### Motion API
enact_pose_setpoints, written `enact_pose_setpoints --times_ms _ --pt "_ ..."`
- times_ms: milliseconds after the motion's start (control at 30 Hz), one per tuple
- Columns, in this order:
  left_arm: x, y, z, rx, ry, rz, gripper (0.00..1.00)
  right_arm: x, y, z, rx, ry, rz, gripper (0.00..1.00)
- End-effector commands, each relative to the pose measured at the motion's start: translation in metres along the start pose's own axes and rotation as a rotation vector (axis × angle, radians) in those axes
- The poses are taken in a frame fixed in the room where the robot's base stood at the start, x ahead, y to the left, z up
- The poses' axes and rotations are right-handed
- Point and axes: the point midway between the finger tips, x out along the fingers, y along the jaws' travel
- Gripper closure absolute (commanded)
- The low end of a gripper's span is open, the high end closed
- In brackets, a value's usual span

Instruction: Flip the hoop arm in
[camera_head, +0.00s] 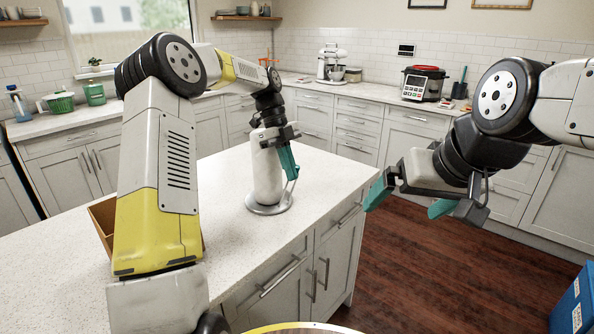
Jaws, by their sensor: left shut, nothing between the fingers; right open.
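A white paper roll (264,170) stands upright on a holder with a round metal base (268,209) on the island counter. My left gripper (291,176) reaches over from the left and points down at the roll's right side. Its teal fingers are shut with nothing between them. They overlap or sit close beside the roll; contact cannot be told. The hoop arm is not clearly visible; a thin piece shows below the fingertips, just above the base. The roll's top is hidden behind my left wrist. My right gripper (408,201) is open and empty, off the island's right edge.
The speckled white island counter (330,178) is clear around the base. A brown box (103,222) is partly hidden behind my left arm. A blue bin (574,304) stands on the floor at right.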

Motion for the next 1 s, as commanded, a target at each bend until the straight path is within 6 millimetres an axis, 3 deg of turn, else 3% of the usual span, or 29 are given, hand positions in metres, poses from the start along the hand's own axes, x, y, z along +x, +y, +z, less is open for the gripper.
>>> enact_pose_setpoints --times_ms 1000 --pt "-0.015 -0.001 -0.007 -0.001 0.000 0.000 1.00 0.000 0.000 0.000 0.000 0.000 0.000 0.00"
